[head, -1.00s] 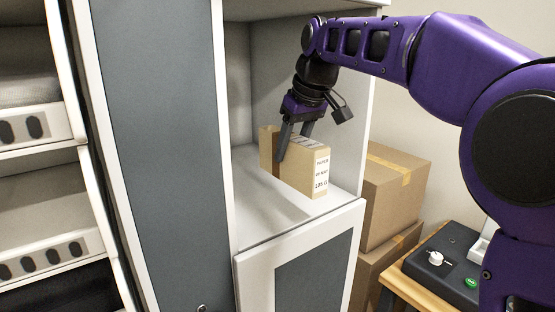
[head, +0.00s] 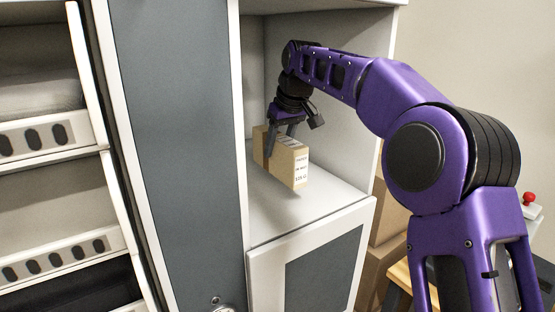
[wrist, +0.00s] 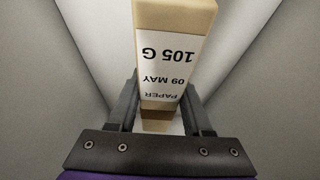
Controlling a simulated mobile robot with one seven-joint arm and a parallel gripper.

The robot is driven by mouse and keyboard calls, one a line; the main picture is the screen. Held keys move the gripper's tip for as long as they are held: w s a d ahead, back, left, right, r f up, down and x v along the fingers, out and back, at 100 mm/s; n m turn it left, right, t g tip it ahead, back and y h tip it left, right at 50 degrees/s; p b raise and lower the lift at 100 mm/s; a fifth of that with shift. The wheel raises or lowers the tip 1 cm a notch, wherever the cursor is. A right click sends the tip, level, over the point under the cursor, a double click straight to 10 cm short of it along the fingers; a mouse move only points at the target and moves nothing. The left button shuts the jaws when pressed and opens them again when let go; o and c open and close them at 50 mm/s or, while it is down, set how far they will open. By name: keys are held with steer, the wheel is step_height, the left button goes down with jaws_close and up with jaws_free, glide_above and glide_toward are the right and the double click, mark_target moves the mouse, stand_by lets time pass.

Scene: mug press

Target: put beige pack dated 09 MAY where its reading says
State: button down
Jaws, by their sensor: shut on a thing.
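The beige pack (head: 286,160) is in my gripper (head: 281,152), inside the open compartment of the white cabinet. In the wrist view the beige pack (wrist: 176,18) sits between the two fingers of my gripper (wrist: 161,118). Its white label appears upside down there and reads PAPER, 09 MAY, 105 G. In the head view the label faces right and is too small to read fully. The pack is upright, at or just above the compartment floor (head: 325,200); I cannot tell if it touches.
A grey door panel (head: 180,130) stands left of the compartment. A lower grey-fronted door (head: 318,270) is below it. Shelves with dark-slotted fronts (head: 35,140) are at far left. Cardboard boxes (head: 385,245) stand right of the cabinet. Free floor remains in the compartment right of the pack.

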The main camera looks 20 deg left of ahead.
mark_target(278, 160)
step_height(278, 160, down, 3)
steer(key=shift+f+b, duration=0.15)
steer(key=shift+b, duration=0.3)
steer(key=shift+w+a+f, duration=0.15)
steer(key=shift+f, duration=0.05)
steer(key=shift+f, duration=0.15)
steer(key=shift+c, duration=1.6)
jaws_free()
